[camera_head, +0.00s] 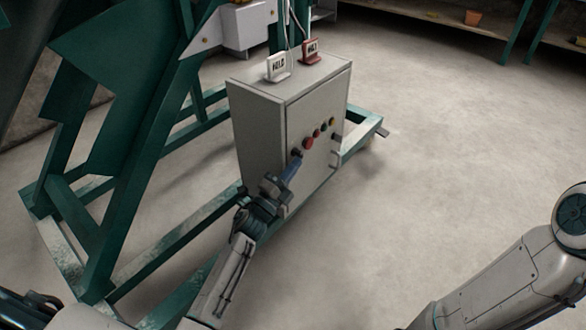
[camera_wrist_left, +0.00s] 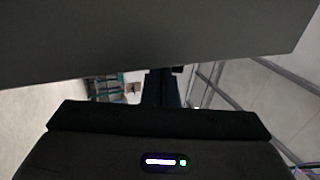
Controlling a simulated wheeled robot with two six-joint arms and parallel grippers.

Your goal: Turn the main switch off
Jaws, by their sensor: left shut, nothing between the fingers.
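The grey control cabinet (camera_head: 262,140) stands in the middle of the head view, with a row of red, yellow and green buttons (camera_head: 318,132) on its front door. A dark knob (camera_head: 297,152) sits at the left end of the row; I cannot tell for certain that it is the main switch, nor its setting. My left gripper (camera_head: 294,165) is shut and empty, its tip close to the knob; whether they touch is unclear. In the left wrist view a grey panel (camera_wrist_left: 160,40) fills the top and hides the fingertips. My right gripper is out of view.
A green steel frame (camera_head: 120,170) stands left of and around the cabinet. A door handle (camera_head: 336,152) sticks out at the right. The floor (camera_head: 430,130) to the right is clear.

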